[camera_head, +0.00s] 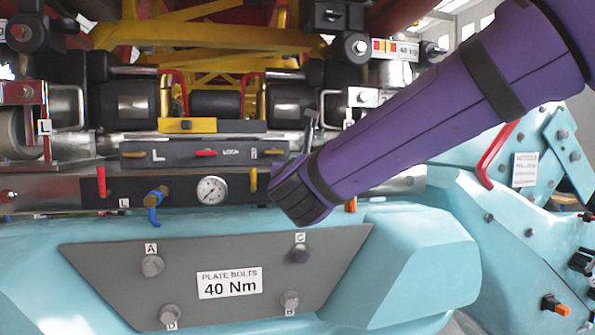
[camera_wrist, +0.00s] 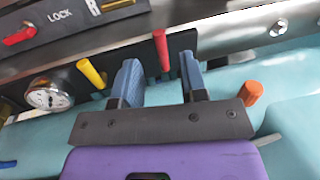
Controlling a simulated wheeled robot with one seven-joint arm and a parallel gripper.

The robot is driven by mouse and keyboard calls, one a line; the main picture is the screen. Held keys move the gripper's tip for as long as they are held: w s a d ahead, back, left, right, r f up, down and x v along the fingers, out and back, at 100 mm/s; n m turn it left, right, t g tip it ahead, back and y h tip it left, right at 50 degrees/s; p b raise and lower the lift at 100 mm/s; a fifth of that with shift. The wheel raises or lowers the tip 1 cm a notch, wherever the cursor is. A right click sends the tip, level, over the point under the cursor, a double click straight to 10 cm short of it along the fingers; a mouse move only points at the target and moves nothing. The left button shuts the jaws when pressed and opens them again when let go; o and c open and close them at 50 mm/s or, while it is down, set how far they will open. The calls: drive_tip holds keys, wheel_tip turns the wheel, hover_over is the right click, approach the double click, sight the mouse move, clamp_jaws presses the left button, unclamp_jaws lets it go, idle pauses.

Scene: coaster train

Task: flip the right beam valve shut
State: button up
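The dark valve beam panel (camera_head: 135,188) runs across the front, with a red lever (camera_head: 101,181) at its left and a yellow lever (camera_head: 253,180) right of the gauge. In the wrist view a second red lever (camera_wrist: 161,50) stands out from the panel's right part; in the head view my arm hides it. My gripper (camera_wrist: 158,62) is open, its two blue fingers on either side of this red lever with gaps visible. Which handle is the right beam valve is not labelled in view. The yellow lever also shows in the wrist view (camera_wrist: 91,73), left of my fingers.
An orange handle (camera_wrist: 251,93) is close to the right of my gripper. A pressure gauge (camera_head: 212,190) is on the panel. A LOCK panel (camera_head: 205,153) with small levers is above. The grey bolt plate (camera_head: 130,265) and turquoise body (camera_head: 430,250) are below.

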drive_tip(key=s, duration=0.6)
drive_tip(key=shift+d, duration=0.25)
drive_tip(key=s+d+f+m+g+h, duration=0.25)
drive_tip(key=d+m, duration=0.35)
drive_tip(key=d, duration=0.3)
drive_tip(key=s+d+f+m+g+h, duration=0.1)
drive_tip(key=d+m+g+h, duration=0.2)
drive_tip(key=d+m, duration=0.4)
drive_tip(key=s+d+f+m+g+h, duration=0.15)
drive_tip(key=d+m, duration=0.35)
drive_tip(key=d, duration=0.5)
drive_tip(key=s+d+f+m+g+y, duration=0.2)
drive_tip(key=s+d+f+m+g, duration=0.1)
drive_tip(key=s+m, duration=0.6)
drive_tip(key=s+d+f+m+g+y, duration=0.2)
drive_tip(key=s+d+f+m+y, duration=0.1)
drive_tip(key=s+m, duration=0.6)
drive_tip(key=shift+d+f+m+g, duration=0.35)
drive_tip(key=shift+f+m, duration=0.25)
drive_tip(key=shift+f, duration=0.3)
